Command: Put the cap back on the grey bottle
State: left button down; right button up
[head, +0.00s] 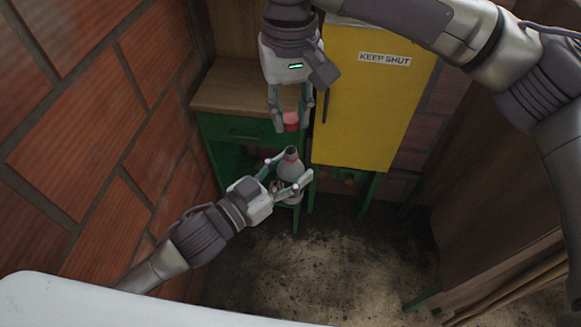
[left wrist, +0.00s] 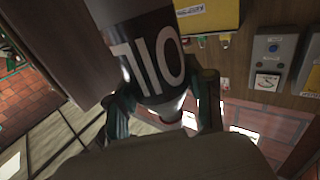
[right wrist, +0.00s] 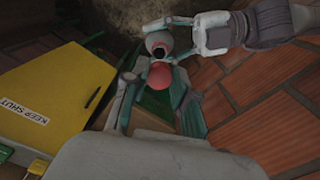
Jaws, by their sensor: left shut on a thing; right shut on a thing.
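The grey bottle (head: 290,167) is upright with a dark open neck. My left gripper (head: 289,174) is shut around its body; in the left wrist view the bottle (left wrist: 150,60) shows a dark band with white lettering. The red cap (head: 291,120) is held between the fingertips of my right gripper (head: 291,127), above the bottle's neck with a small gap in the head view. In the right wrist view the cap (right wrist: 160,74) appears just below the bottle's dark mouth (right wrist: 158,50). Exact alignment of cap and neck is hard to tell.
A yellow cabinet (head: 370,100) marked KEEP SHUT stands right of the grippers. A green cabinet with a wooden top (head: 232,88) is behind them. A brick wall (head: 100,110) is close on the left. The dark floor (head: 330,250) below is mostly clear.

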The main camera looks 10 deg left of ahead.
aim_at(291, 151)
jog(key=shift+f, duration=0.1)
jog(key=shift+f, duration=1.9)
jog(key=shift+d+f, duration=0.1)
jog(key=shift+f, duration=0.8)
jog(key=shift+f, duration=0.55)
